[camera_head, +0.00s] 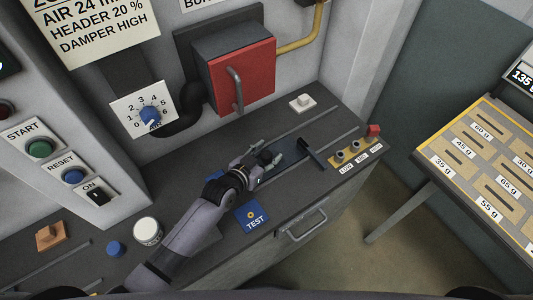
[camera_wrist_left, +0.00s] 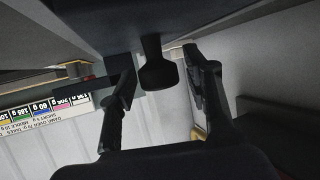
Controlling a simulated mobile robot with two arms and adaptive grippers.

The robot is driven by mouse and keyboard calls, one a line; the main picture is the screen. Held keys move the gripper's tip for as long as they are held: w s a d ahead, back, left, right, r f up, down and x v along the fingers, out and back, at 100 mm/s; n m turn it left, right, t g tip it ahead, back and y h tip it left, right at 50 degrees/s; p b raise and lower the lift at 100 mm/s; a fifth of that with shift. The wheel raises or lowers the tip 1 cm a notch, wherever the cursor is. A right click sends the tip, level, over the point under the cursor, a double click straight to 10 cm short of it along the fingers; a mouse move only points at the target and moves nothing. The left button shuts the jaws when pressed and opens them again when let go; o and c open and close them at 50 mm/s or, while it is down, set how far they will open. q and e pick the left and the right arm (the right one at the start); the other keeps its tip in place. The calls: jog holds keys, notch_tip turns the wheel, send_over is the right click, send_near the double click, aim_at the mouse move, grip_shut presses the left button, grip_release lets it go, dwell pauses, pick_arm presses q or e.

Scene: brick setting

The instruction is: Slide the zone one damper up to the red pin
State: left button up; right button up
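The damper (camera_head: 290,158) is a dark plate between rails on the bench top, with an upright black handle (camera_head: 312,153) at its right end. My left gripper (camera_head: 268,160) is low over the plate, left of the handle. In the left wrist view its fingers (camera_wrist_left: 162,88) are apart. A dark post with a wide end (camera_wrist_left: 157,72) shows between them with gaps at both sides; it looks like the handle. My right gripper is not in view.
A blue TEST plate (camera_head: 252,217) lies in front of my left arm. A white block (camera_head: 302,103) sits behind the rails. A red-doored box (camera_head: 242,80) is on the wall. A weights table (camera_head: 470,160) is at right.

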pick_arm(q)
grip_shut()
dwell(0.3)
dwell(0.3)
